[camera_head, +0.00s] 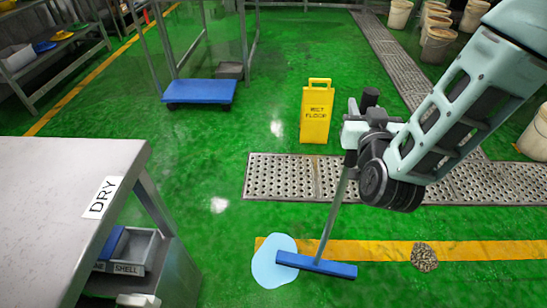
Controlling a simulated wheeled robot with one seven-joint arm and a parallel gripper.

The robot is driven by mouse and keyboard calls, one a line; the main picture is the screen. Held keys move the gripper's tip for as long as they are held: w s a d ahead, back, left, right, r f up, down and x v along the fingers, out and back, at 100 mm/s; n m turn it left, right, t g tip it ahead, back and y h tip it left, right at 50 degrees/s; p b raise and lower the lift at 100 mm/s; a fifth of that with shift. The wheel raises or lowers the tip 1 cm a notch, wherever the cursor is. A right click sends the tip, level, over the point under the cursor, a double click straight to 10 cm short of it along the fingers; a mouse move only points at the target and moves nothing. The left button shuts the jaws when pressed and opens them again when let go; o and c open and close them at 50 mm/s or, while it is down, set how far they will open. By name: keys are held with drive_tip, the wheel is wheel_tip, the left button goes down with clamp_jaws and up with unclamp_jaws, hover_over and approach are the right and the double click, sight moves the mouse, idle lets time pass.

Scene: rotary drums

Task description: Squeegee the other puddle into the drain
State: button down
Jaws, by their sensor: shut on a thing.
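A light blue puddle (272,264) lies on the green floor at the left end of the yellow line, short of the drain. The squeegee's blue head (318,265) rests at floor level, its left end overlapping the puddle's right side. Its grey handle (332,222) rises, slightly tilted, to my gripper (352,150), which is shut on it; the fingertips are partly hidden by the wrist. The perforated metal drain (275,178) crosses the floor behind the puddle, and another run goes off to the upper right. Only one puddle shows clearly.
A yellow wet floor sign (316,112) stands just behind the drain. A metal table (50,190) marked DRY fills the lower left. A pile of brown bits (424,257) lies on the yellow line (385,250). A blue cart (199,91) and several buckets (438,44) stand farther back.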

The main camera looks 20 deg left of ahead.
drive_tip(key=s+a+n+g+y+b, duration=0.1)
drive_tip(key=s+a+n+y+b, duration=0.35)
drive_tip(key=s+a, duration=1.15)
wheel_tip(320, 180, down, 8)
drive_tip(key=d+m+h+b, duration=0.1)
drive_tip(key=m+b, duration=0.1)
drive_tip(key=b, duration=0.4)
drive_tip(key=shift+s+r, duration=0.25)
drive_tip(key=shift+s, duration=0.15)
drive_tip(key=shift+d+f+b, duration=0.1)
drive_tip(key=shift+f+b, duration=0.9)
drive_tip(key=shift+w, duration=0.1)
